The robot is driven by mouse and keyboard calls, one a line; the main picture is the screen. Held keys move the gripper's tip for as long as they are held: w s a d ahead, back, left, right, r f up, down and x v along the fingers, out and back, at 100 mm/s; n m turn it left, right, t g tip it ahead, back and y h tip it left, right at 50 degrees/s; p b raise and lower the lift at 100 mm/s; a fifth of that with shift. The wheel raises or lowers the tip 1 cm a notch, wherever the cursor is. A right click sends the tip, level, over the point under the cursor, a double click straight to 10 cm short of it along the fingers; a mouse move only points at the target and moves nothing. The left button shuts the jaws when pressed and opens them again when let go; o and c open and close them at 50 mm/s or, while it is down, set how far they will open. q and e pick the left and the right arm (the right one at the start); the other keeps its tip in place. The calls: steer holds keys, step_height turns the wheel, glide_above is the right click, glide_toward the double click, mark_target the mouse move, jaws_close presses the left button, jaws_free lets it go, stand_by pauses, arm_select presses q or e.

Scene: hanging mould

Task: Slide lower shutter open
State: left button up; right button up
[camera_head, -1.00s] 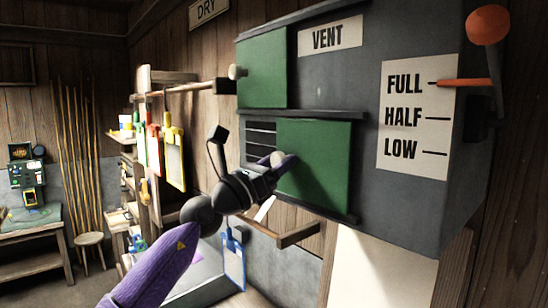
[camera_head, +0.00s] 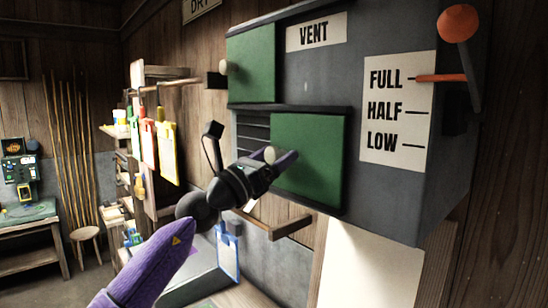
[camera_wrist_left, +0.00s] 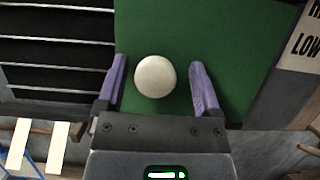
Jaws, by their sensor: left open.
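The lower shutter (camera_head: 312,165) is a green panel on the grey vent box. It stands to the right, with dark slats (camera_head: 252,137) uncovered on its left. Its pale round knob (camera_head: 270,154) is near its left edge. My left gripper (camera_head: 278,163) is at the knob. In the left wrist view, the knob (camera_wrist_left: 155,76) lies between the two purple fingers of my open left gripper (camera_wrist_left: 160,85), with a gap on each side. The slats (camera_wrist_left: 60,50) show at the left there. My right gripper is in neither view.
An orange-knobbed lever (camera_head: 459,60) points at FULL on the right. A wooden bracket (camera_head: 275,226) juts out below the box. Coloured boards (camera_head: 150,140) hang at the left.

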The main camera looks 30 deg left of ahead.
arm_select(q)
steer(key=shift+a+f, duration=0.1)
steer(key=shift+s+a+f, duration=0.1)
steer(key=shift+s+f, duration=0.1)
steer(key=shift+s, duration=0.15)
steer(key=b+v, duration=0.4)
steer(key=v, duration=0.5)
